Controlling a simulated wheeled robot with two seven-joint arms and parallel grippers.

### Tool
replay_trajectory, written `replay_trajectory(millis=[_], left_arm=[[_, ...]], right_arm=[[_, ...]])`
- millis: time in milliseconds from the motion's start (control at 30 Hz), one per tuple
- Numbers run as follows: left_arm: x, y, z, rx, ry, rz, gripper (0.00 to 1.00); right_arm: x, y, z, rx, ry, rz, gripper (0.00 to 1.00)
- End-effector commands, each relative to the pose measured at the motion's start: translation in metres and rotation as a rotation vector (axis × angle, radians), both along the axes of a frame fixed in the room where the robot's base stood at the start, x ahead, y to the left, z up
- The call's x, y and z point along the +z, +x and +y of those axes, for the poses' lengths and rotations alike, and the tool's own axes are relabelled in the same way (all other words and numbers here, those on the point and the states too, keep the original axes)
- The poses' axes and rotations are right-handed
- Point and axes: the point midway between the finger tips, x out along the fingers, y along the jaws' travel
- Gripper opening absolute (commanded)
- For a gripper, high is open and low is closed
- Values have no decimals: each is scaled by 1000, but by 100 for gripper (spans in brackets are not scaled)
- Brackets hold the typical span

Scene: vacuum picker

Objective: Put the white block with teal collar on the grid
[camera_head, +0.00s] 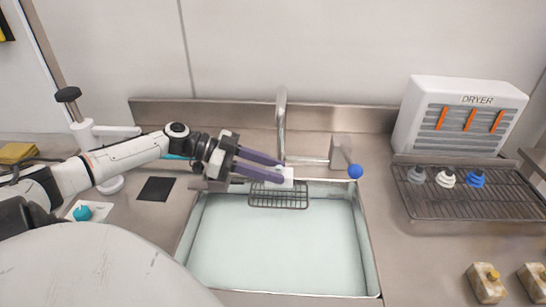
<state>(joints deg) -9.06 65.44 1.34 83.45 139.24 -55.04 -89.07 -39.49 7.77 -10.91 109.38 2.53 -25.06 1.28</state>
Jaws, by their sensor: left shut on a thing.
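My left gripper (281,171) reaches in from the left and is shut on a white block (287,182) above the back edge of the sink. I cannot make out a teal collar on this block; the fingers cover part of it. A small wire grid (278,200) is at the back of the sink, just below the held block. A larger dark wire grid (480,208) lies at the right, in front of the dryer. My right gripper is not in view.
The tap (281,125) stands behind my fingers. A blue ball on a lever (355,171) is to their right. Grey, white and blue pieces (446,178) stand on the larger grid. The dryer (455,115) is behind. A teal piece (83,213) sits at left. The sink (280,245) looks clear.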

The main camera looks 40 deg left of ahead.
Motion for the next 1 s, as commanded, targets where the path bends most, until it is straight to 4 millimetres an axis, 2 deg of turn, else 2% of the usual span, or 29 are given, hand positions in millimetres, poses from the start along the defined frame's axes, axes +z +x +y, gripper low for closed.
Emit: replay_trajectory(millis=[200,633,667,767,1000], left_arm=[[-31,1,0,2,-3,1,7],[-41,0,-1,-1,-2,0,7],[-41,0,-1,-1,-1,1,33],[-40,0,-1,-2,0,2,50],[-40,0,-1,-2,0,2,50]], right_arm=[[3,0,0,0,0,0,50],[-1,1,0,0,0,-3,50],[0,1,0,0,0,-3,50],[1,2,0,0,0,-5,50],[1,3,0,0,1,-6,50]])
